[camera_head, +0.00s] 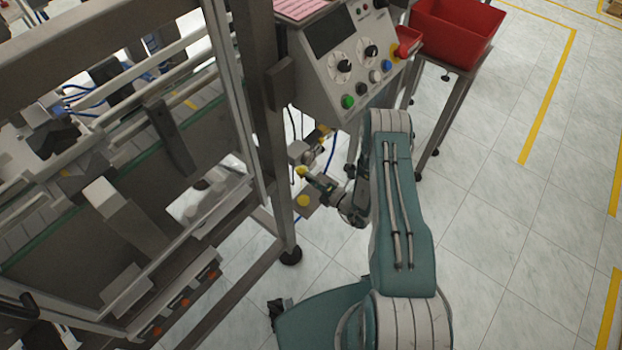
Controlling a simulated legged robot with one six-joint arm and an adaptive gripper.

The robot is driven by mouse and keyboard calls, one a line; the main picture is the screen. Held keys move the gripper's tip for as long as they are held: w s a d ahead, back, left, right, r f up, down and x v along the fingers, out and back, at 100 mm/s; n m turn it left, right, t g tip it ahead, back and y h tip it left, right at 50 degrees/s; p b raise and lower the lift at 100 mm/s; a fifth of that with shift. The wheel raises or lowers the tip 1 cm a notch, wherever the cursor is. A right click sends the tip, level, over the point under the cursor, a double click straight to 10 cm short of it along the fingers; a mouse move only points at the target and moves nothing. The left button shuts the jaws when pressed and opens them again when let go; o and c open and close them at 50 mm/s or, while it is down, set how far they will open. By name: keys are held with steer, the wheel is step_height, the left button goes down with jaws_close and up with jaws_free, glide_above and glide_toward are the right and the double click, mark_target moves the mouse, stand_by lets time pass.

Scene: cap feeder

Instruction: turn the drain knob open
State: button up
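My teal arm reaches down and away, and its dark gripper (314,182) is low beside the machine frame's upright post, below the control panel. A small yellow knob-like part (302,171) shows at the gripper's tip, next to grey pneumatic fittings (298,152). A second round yellow part (303,200) sits on a small brownish plate just below. I cannot tell which yellow part is the drain knob, or whether the gripper touches either one. The fingers are too small and dark to show whether they are open or shut.
The control panel (345,62) with dials and coloured buttons hangs above the gripper. The metal machine frame (265,120) stands close on the left. A red bin (455,32) rests on a stand at upper right. Open tiled floor (490,230) lies to the right.

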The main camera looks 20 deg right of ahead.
steer(key=shift+o, duration=1.4)
steer(key=shift+d+f, duration=0.1)
steer(key=v, duration=1.2)
steer(key=shift+s+f, duration=0.1)
